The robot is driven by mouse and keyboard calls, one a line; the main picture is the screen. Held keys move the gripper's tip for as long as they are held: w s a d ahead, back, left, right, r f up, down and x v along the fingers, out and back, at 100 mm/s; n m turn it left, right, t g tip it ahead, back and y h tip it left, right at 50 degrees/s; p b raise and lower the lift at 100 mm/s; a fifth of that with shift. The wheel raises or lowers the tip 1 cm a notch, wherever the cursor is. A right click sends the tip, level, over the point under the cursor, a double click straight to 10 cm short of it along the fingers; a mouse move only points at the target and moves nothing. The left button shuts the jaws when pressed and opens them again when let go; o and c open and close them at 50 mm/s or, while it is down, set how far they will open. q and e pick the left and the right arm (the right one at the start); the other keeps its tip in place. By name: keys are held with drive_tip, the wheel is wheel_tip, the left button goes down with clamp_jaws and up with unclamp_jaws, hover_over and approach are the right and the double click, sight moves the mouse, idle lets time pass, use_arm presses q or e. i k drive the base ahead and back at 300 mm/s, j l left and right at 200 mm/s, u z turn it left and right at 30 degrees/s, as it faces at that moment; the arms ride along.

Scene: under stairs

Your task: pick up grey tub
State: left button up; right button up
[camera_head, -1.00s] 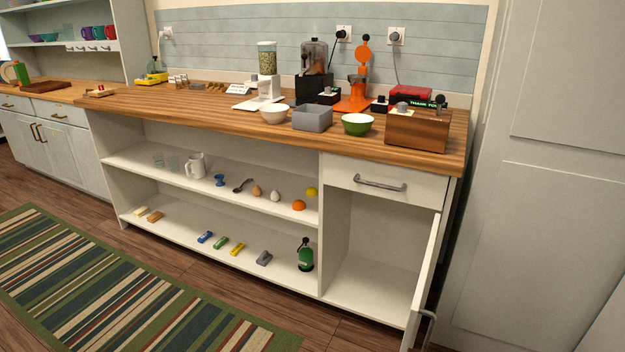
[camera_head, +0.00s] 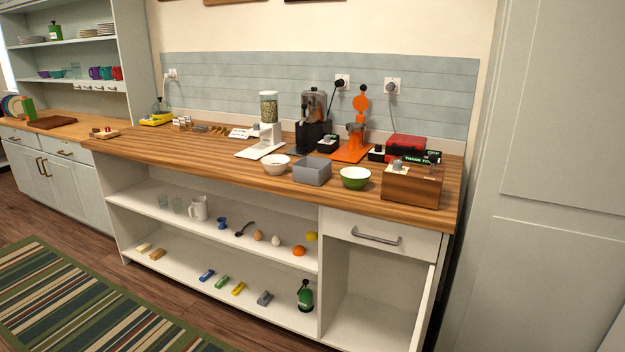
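The grey tub (camera_head: 312,173) is a square, open-topped grey box. It stands upright near the front edge of the wooden counter (camera_head: 190,152). A white bowl (camera_head: 276,166) is close on its left and a green bowl (camera_head: 355,179) close on its right. Neither of my grippers is in view.
Behind the tub stand a dark blender (camera_head: 314,120), an orange juicer (camera_head: 357,135) and a white grain dispenser (camera_head: 268,128). A wooden box (camera_head: 411,186) sits to the right. Below, a cabinet door (camera_head: 428,305) stands open at the right.

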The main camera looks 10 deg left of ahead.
sight(310, 170)
drive_tip(key=i+j+z, duration=0.1)
drive_tip(key=z, duration=0.55)
drive_tip(key=i+j+z, duration=0.15)
drive_tip(key=j+z, duration=0.25)
drive_tip(key=j, duration=0.3)
drive_tip(key=j+z, duration=0.4)
drive_tip(key=j, duration=0.3)
drive_tip(key=i+j+z, duration=0.1)
drive_tip(key=j, duration=1.55)
